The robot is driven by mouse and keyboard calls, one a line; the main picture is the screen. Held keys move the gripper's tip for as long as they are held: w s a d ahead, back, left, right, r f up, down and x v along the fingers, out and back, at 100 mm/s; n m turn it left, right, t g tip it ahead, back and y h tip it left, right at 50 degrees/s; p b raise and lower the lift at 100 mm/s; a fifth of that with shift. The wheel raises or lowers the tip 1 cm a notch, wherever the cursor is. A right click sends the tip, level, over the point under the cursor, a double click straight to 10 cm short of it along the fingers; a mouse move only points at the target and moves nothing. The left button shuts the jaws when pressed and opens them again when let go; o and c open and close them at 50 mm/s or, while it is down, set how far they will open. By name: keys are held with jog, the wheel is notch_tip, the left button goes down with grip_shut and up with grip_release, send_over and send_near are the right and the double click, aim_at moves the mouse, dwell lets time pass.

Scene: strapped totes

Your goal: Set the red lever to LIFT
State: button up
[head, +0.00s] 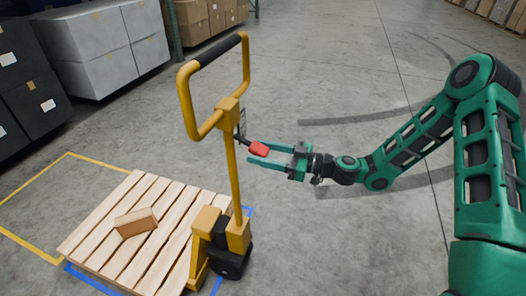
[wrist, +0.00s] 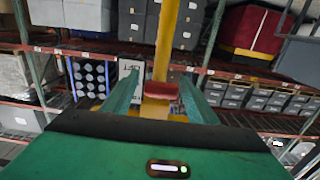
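The red lever (head: 259,149) sticks out on a dark arm from the yellow pallet jack's upright (head: 234,170). My gripper (head: 258,153) reaches in from the right, its two green fingers apart around the lever's red end. In the wrist view the red lever (wrist: 160,90) lies between the fingers, with a gap on each side; touching is not visible. A pale label plate (wrist: 131,72) behind the left finger shows dark lettering that looks like LIFT, partly covered. The lever's setting cannot be told.
The jack's looped handle (head: 187,100) rises above and left of my gripper. A wooden pallet (head: 95,232) with a cardboard box (head: 136,222) stands at lower left. Grey and dark boxes (head: 95,45) line the upper left. The floor behind my arm is clear.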

jog(key=shift+r, duration=0.15)
jog(key=shift+s+d, duration=0.1)
jog(key=shift+d, duration=0.2)
jog(key=v, duration=1)
